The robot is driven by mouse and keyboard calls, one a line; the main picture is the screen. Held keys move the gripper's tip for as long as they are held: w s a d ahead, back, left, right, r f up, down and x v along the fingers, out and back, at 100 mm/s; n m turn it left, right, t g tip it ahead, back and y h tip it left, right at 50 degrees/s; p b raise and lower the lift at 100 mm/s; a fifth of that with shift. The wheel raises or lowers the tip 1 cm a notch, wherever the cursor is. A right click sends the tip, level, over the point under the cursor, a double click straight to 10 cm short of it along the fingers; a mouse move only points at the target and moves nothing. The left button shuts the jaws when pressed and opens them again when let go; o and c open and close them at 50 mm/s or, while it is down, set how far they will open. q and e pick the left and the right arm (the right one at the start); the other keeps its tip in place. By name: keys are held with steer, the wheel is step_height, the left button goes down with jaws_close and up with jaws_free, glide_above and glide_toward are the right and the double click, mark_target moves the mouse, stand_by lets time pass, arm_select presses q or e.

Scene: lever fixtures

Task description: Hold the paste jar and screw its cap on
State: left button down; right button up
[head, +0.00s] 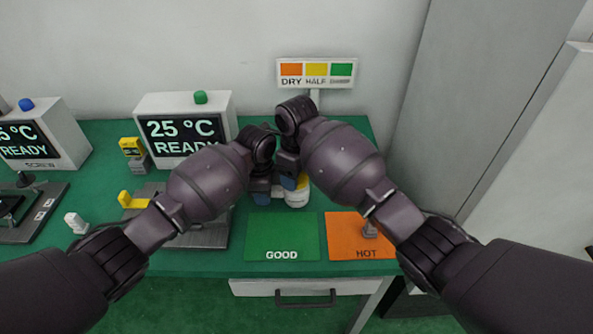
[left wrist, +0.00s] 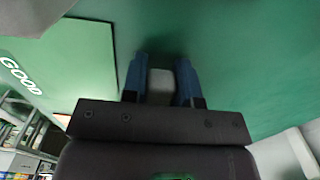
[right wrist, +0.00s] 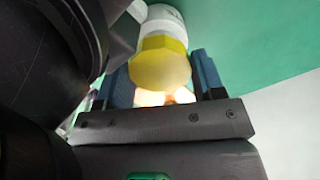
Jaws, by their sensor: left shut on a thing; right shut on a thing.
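In the right wrist view the jar (right wrist: 163,17) shows beyond the yellow, many-sided cap (right wrist: 160,65). The cap lies against the jar's end; I cannot tell whether it is threaded on. My right gripper (right wrist: 165,78) is shut on the cap, with a blue finger on each side. My left gripper (left wrist: 160,85) is shut on a pale grey-white part, which appears to be the jar's side.
The green GOOD mat (head: 282,240) and orange HOT mat (head: 350,228) lie in front. A display box (head: 185,125) stands left, and a DRY/HALF sign (head: 316,73) behind. A grey cabinet wall bounds the right.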

steer(key=shift+f, duration=0.65)
steer(key=o, duration=0.9)
steer(key=shift+o, duration=0.2)
steer(key=shift+r, duration=0.1)
step_height(320, 180, up, 9)
steer(key=shift+d+r, duration=0.1)
steer(key=shift+r, duration=1.35)
steer(key=shift+o, duration=0.2)
